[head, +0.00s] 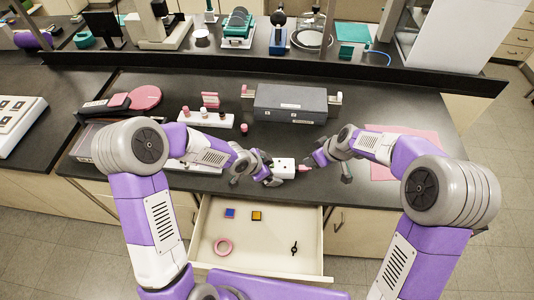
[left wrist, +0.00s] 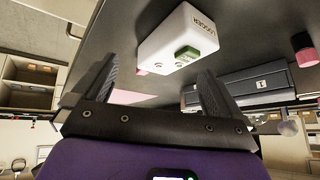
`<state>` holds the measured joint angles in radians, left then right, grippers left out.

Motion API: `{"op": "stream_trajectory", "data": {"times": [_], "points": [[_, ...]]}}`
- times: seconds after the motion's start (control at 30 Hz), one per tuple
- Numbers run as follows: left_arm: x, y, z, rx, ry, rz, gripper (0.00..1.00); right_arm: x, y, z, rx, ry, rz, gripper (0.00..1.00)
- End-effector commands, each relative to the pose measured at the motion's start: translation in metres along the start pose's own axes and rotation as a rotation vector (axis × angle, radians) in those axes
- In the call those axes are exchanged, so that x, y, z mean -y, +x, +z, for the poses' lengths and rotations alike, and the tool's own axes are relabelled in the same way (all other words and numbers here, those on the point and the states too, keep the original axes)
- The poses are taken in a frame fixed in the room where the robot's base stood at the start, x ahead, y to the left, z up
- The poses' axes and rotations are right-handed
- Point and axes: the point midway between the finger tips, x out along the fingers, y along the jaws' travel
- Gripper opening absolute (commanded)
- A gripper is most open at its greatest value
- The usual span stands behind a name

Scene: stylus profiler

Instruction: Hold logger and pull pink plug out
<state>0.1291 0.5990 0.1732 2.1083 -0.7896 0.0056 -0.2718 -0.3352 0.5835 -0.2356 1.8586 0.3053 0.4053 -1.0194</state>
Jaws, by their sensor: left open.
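The logger (head: 284,168) is a small white box near the front edge of the dark bench. In the left wrist view the logger (left wrist: 178,38) shows its name label and a green patch, ahead of my fingertips. The pink plug (head: 303,168) is at the logger's right side, small in the head view. My left gripper (head: 266,174) is open at the logger's left; its fingers (left wrist: 158,82) are apart with the logger beyond them. My right gripper (head: 315,163) is close to the plug from the right; its fingers are too small to tell whether they touch it.
A grey box (head: 290,103) and a white rack (head: 207,119) stand behind the logger. A pink mat (head: 403,150) lies right, partly under my right arm.

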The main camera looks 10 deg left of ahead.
Motion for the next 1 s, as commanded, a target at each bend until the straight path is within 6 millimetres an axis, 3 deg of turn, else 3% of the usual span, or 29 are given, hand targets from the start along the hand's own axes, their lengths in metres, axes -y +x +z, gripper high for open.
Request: {"op": "stream_trajectory", "data": {"times": [0.2, 0.4, 0.77, 1.0], "points": [[0.035, 0.015, -0.001, 0.238, 0.173, 0.023, 1.0, 0.0, 0.0, 0.0, 0.0, 0.0, 0.0, 0.43], [0.05, 0.014, -0.006, 0.421, 0.304, 0.115, 1.0, 0.0, 0.0, 0.0, 0.0, 0.0, 0.0, 0.43], [0.051, 0.003, -0.016, 0.557, 0.416, 0.258, 1.0, 0.0, 0.0, 0.0, 0.0, 0.0, 0.0, 0.43], [0.046, 0.024, -0.001, 0.564, 0.42, 0.269, 1.0, 0.0, 0.0, 0.0, 0.0, 0.0, 0.0, 0.43]]}}
